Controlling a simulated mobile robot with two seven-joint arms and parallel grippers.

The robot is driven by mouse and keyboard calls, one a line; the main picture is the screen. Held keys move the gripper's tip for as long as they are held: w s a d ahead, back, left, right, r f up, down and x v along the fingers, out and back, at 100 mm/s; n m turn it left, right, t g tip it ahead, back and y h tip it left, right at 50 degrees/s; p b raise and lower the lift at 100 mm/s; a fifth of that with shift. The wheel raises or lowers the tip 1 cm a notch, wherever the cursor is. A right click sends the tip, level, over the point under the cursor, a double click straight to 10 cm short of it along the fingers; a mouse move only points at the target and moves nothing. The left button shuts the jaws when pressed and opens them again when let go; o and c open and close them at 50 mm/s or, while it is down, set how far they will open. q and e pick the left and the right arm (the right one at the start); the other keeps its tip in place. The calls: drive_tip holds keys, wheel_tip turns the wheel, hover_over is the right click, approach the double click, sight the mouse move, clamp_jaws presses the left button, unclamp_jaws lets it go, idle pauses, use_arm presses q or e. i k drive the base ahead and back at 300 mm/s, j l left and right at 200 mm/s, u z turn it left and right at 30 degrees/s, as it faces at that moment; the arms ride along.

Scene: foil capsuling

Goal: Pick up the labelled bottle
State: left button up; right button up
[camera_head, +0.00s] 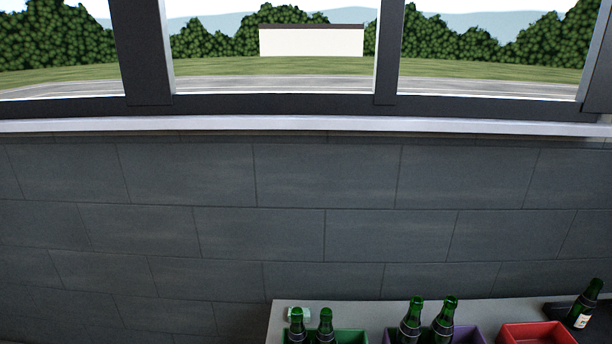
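A dark green bottle with a pale label (582,318) is at the far right of the head view. It leans to the right on or in a dark holder (558,311) at the right end of the table. Two green bottles, one of them here (297,325), stand in a green crate at the left. Two more, one of them here (443,322), stand in a purple crate in the middle. The lower parts of these bottles are cut off or hidden, so I cannot tell if they have labels. Neither of my grippers is in view.
The grey table (375,314) shows only along the bottom edge. It carries the green crate (350,337), the purple crate (470,335) and a red crate (538,334). A grey wall (290,234) and windows are behind.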

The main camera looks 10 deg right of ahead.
sight(583, 309)
drive_tip(key=z, duration=2.1)
